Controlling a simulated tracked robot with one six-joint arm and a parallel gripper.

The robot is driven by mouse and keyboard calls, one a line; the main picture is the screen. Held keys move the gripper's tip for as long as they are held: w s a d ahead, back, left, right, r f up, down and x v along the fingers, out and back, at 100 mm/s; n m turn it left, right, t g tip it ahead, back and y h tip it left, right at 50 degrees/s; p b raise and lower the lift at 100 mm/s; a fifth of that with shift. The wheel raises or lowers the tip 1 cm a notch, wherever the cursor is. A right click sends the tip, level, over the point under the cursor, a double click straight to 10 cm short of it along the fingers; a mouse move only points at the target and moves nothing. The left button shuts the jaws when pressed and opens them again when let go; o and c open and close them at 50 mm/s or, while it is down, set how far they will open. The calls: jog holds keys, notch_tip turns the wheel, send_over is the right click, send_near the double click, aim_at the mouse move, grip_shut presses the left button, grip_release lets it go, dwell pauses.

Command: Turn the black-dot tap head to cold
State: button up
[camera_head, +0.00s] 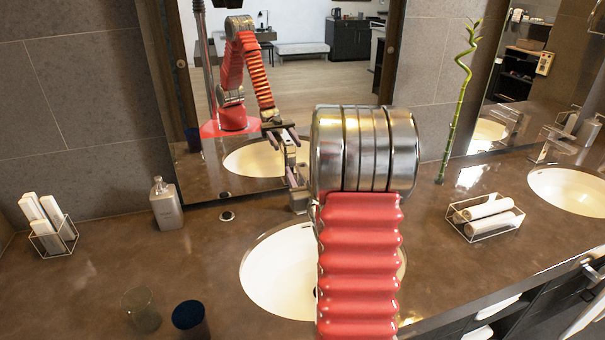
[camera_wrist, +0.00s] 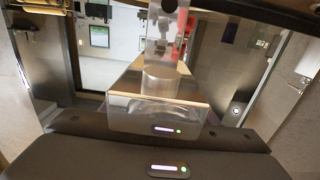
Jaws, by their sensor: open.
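The chrome tap (camera_head: 298,193) stands behind the near basin (camera_head: 262,275), just left of my arm's silver joint. In the wrist view the chrome tap (camera_wrist: 165,40) rises at the top middle, with a black dot on its upper part, cut by the frame's top edge. My gripper (camera_wrist: 150,148) shows as a dark body with small lights across the bottom of the wrist view, below the tap. Its jaws are open and nothing shows held. In the head view my arm hides most of the gripper; whether it touches the tap cannot be told.
A soap bottle (camera_head: 166,204), a holder with white rolls (camera_head: 48,225), a clear glass (camera_head: 141,310) and a dark blue cup (camera_head: 190,318) stand left. A towel basket (camera_head: 486,217), bamboo stalk (camera_head: 452,115) and second basin (camera_head: 570,190) are right. A mirror (camera_head: 300,75) backs the counter.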

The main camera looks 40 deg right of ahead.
jog(key=shift+s+d, duration=0.1)
jog(key=shift+s, duration=0.1)
jog(key=c, duration=0.6)
grip_shut()
